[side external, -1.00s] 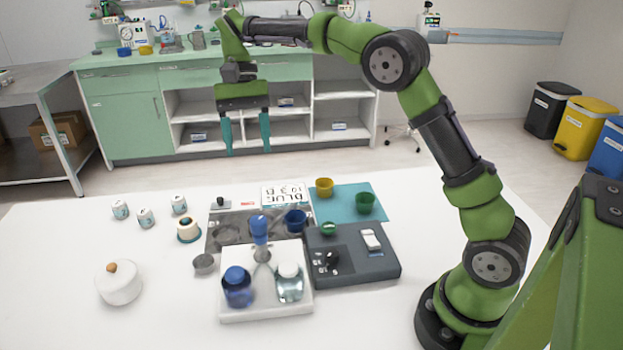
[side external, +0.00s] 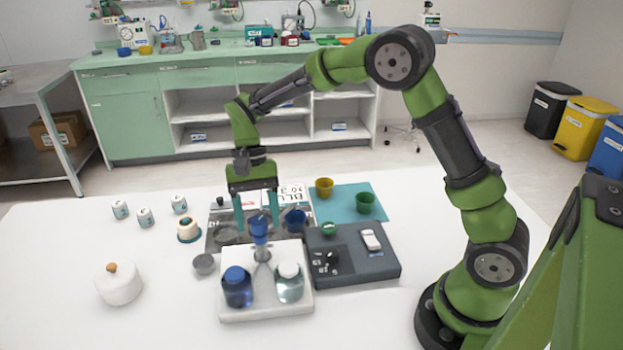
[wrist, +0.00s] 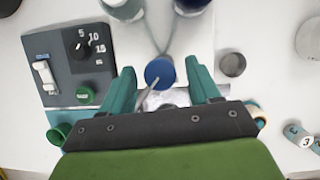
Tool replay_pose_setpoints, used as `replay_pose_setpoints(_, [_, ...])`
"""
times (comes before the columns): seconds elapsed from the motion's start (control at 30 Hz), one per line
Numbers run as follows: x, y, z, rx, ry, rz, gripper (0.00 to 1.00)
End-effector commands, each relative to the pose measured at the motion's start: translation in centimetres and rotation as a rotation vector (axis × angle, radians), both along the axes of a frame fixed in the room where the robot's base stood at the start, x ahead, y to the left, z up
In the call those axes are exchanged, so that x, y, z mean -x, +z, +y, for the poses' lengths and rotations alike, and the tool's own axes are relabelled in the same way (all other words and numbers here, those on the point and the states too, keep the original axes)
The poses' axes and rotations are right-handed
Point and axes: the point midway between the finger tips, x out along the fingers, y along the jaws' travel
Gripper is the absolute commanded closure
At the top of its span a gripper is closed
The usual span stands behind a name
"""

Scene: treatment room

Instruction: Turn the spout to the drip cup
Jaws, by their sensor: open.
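The dispenser has a round blue cap (side external: 259,226) on a grey Y-shaped stem between two bottles; the cap also shows in the wrist view (wrist: 160,73). A thin spout (wrist: 148,93) runs from under the cap toward the lower left in the wrist view. My gripper (side external: 256,226) is open and empty, fingers pointing down. In the wrist view its fingers lie on either side of the cap, without visible contact. A blue cup (side external: 296,220) stands behind right of the cap and a small grey cup (side external: 204,264) to its left. I cannot tell which is the drip cup.
A blue bottle (side external: 237,287) and a clear bottle (side external: 289,282) stand on the white base (side external: 265,312). A dark control box (side external: 372,268) is to the right. Yellow (side external: 324,188) and green (side external: 365,203) cups stand on a teal mat.

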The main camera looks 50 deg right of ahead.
Motion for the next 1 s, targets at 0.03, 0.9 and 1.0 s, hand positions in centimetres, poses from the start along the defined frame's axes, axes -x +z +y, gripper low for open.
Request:
replay_pose_setpoints(0.03, [0.01,-0.03,0.02,0.000,0.000,0.000,0.39])
replay_pose_setpoints(0.9, [-0.05,0.06,0.00,0.000,0.011,0.000,1.00])
replay_pose_setpoints(1.0, [-0.09,0.08,0.02,-0.001,0.035,-0.001,1.00])
